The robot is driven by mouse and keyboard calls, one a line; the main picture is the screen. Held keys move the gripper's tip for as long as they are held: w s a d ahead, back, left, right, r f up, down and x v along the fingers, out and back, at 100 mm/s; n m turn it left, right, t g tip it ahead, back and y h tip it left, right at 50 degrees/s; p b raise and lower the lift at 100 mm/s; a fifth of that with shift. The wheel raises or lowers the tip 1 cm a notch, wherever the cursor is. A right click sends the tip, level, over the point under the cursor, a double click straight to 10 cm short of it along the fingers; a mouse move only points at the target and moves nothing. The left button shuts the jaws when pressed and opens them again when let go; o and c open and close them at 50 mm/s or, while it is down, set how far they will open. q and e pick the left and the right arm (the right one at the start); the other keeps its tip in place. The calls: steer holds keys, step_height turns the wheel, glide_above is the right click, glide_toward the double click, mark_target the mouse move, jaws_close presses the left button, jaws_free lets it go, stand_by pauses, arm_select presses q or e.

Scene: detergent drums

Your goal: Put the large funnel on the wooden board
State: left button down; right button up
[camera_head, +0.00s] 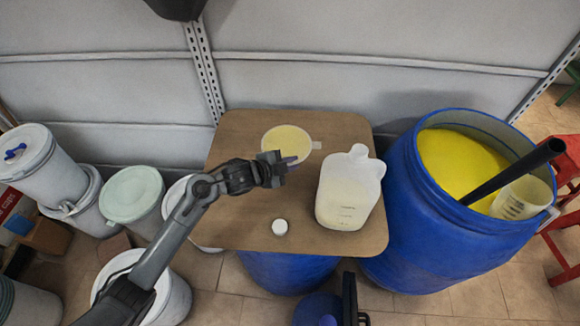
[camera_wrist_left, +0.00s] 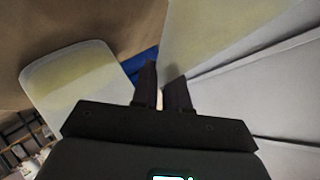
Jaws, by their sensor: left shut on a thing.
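The large funnel (camera_head: 287,140) is pale yellow and translucent, with a round mouth facing up and a small tab on its right. It is over the back middle of the brown wooden board (camera_head: 240,130). My left gripper (camera_head: 287,164) is at the funnel's near side, shut on it. In the left wrist view, the funnel's wall (camera_wrist_left: 215,35) narrows down to my left fingertips (camera_wrist_left: 165,80). The fingers hide part of the funnel's lower end, and I cannot tell whether it touches the board. My right gripper is not in view.
A pale jug (camera_head: 345,195) and a small white cap (camera_head: 280,227) are on the board. A large open blue drum (camera_head: 400,210) with yellow contents, a dark tube (camera_head: 510,170) and a measuring cup (camera_head: 523,198) is at right. White buckets (camera_head: 132,193) are at left. The board's front left is clear.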

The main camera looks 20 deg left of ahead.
arm_select(q)
steer(key=shift+f, duration=0.6)
steer(key=shift+f, duration=0.15)
steer(key=c, duration=1.1)
jaws_free()
steer(key=shift+r, duration=0.2)
